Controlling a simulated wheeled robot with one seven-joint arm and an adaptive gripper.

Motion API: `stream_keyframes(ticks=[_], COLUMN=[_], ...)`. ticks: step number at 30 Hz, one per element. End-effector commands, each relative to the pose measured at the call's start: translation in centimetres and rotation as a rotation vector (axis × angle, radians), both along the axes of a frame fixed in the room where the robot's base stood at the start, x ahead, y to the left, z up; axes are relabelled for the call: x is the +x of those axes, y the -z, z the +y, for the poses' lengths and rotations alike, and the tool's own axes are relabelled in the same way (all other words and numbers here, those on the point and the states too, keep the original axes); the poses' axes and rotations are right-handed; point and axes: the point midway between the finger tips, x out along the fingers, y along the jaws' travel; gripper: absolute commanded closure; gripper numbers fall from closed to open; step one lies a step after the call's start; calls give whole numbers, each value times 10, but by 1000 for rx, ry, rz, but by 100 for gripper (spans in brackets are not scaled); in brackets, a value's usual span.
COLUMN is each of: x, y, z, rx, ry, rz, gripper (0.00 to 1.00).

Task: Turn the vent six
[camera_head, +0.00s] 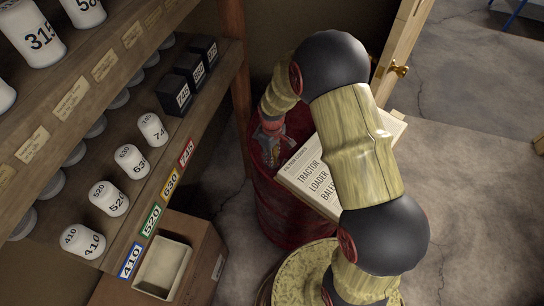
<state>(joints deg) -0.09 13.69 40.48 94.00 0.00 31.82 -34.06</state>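A dark red oil drum (283,214) stands on the floor right of the shelf. My gripper (271,150) is at the top of this drum, near its left rim, pointing down. The fingers are small and dark here, and I cannot tell whether they are open or shut, or whether they touch anything. No vent can be made out; the spot under the gripper is hidden by it.
A wooden shelf (212,99) fills the left, with white numbered canisters (108,197), black numbered blocks (183,94) and coloured number tags (151,219). A cardboard box (206,262) with a pale tray (161,268) sits below. A door with a brass knob (399,70) stands behind. Concrete floor (475,200) is clear at right.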

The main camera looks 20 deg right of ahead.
Motion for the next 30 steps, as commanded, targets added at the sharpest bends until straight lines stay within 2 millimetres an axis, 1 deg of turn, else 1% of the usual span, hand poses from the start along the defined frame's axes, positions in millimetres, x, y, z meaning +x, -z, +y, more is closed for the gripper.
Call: stream_keyframes(ticks=[2, 9, 17, 20, 23, 25, 30], x=[0, 0, 0, 0, 1, 1, 1], y=[0, 0, 0, -3, -13, -24, -60], z=[0, 0, 0, 0, 0, 0, 0], rx=[0, 0, 0, 0, 0, 0, 0], ry=[-1, 0, 1, 1, 1, 1, 1], rz=[0, 0, 0, -1, -1, -4, -5], gripper=[69, 55, 55, 55, 55, 55, 55])
